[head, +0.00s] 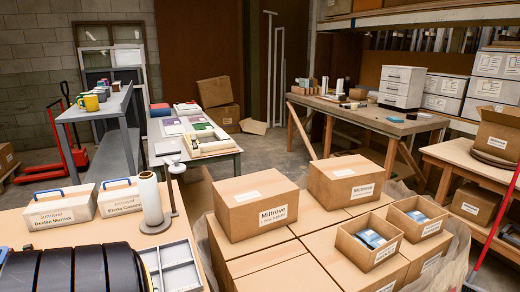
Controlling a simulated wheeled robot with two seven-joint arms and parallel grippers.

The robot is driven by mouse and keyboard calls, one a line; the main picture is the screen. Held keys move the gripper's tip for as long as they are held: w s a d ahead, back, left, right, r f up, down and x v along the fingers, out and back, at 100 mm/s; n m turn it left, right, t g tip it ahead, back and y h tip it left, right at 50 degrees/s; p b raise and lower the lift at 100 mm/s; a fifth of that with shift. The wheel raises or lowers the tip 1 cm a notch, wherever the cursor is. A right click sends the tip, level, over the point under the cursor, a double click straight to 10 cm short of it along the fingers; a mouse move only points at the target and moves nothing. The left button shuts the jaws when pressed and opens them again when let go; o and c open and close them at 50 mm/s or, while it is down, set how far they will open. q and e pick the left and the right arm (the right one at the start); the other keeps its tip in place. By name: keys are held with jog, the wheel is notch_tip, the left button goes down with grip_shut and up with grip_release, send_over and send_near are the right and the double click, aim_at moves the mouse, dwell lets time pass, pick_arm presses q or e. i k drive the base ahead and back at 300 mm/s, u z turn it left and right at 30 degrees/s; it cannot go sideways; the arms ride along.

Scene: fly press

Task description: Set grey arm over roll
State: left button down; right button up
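Neither of my grippers shows in the head view.
White labelled boxes with blue handles (62,208) stand left of the roll. A grey divided tray (172,268) lies in front of it. Cardboard boxes (256,205) fill the middle and right foreground.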

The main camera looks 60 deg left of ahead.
aim_at(177, 168)
jog(key=u, duration=0.4)
jog(key=i, duration=1.35)
jog(key=u, duration=1.5)
jog(key=i, duration=0.3)
jog(key=u, duration=0.2)
